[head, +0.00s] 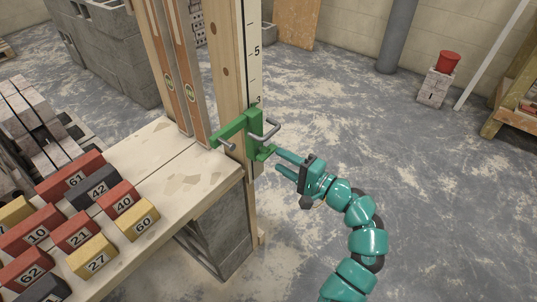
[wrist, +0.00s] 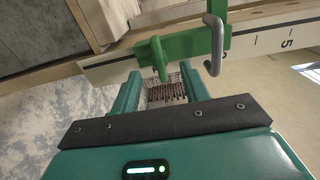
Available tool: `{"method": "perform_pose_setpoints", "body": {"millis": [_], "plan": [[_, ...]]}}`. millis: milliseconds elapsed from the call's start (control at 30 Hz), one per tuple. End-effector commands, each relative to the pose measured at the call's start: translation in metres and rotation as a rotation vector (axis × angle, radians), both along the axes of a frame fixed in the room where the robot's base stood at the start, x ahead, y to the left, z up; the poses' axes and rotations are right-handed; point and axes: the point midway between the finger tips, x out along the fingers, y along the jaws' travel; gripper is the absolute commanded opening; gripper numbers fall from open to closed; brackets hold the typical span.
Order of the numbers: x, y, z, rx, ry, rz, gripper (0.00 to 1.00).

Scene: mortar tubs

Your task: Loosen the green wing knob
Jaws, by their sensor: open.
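A green clamp (head: 233,131) sits around the upright wooden post with the number scale. Its green wing knob (head: 265,152) sticks out low on the right side, close to my fingertips. My gripper (head: 277,161) is open and points left at the knob. In the wrist view, the green wing knob (wrist: 158,58) stands just ahead of and between the two open fingers (wrist: 161,76). I cannot tell whether a finger touches it. A grey bent handle (wrist: 216,45) is on the clamp to the right of the knob; it also shows in the head view (head: 264,131).
The scale post (head: 252,60) rises from beside a bench (head: 185,165) with several numbered blocks on its left part. The floor around my arm is clear.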

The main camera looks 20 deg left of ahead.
Motion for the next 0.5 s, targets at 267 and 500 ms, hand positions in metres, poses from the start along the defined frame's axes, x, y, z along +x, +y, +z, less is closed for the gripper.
{"method": "perform_pose_setpoints", "body": {"millis": [267, 500], "plan": [[0.015, 0.041, 0.000, 0.000, -0.001, 0.002, 0.45], [0.019, 0.053, -0.001, -0.001, 0.003, 0.001, 0.45]]}}
